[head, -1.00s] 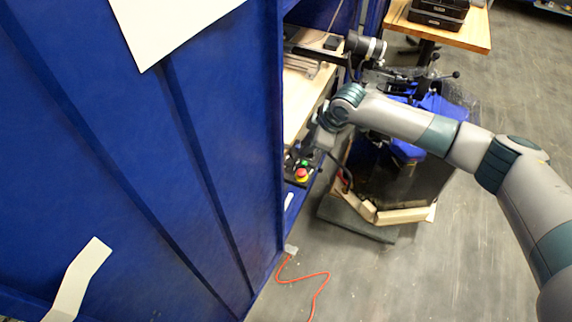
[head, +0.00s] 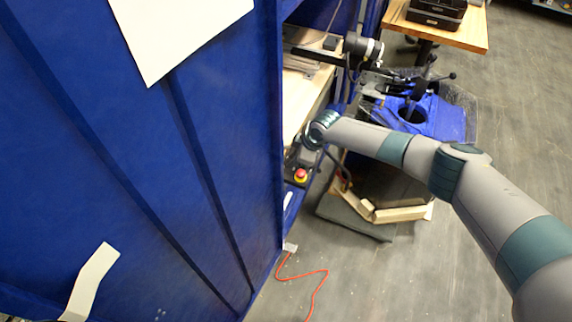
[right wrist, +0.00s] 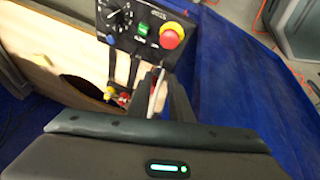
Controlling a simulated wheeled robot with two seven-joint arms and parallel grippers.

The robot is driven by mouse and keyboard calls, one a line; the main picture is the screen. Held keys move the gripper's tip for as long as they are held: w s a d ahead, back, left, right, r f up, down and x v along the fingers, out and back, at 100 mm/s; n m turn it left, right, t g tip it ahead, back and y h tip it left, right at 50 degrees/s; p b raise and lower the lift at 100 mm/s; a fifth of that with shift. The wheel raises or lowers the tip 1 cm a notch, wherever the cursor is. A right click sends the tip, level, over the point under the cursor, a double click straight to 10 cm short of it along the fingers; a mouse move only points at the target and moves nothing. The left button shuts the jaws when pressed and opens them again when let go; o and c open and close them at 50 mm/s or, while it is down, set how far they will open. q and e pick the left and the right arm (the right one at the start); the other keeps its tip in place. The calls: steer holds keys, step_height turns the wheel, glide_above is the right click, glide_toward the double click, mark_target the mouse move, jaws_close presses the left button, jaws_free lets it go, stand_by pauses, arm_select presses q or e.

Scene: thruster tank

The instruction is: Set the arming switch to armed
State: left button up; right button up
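A black control panel (right wrist: 128,38) shows in the right wrist view with a dial (right wrist: 119,15), a blue-tipped part (right wrist: 109,38), a green button (right wrist: 143,28) and a red mushroom button (right wrist: 171,36) on a yellow base. I cannot tell for sure which part is the arming switch, nor read its position. My right gripper (right wrist: 158,90) points at the panel's lower edge, with dark fingers and a pale thin piece between them. Whether they are closed is unclear. In the head view the red button (head: 301,175) sits just below my right gripper (head: 309,152). My left gripper is out of view.
A tall blue wall (head: 150,160) fills the left of the head view. A wooden shelf (head: 300,98) lies behind the panel. An orange cable (head: 318,285) lies on the open floor.

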mark_target(286, 171)
steer(key=shift+b+x, duration=0.45)
steer(key=shift+x, duration=3.25)
jaws_close()
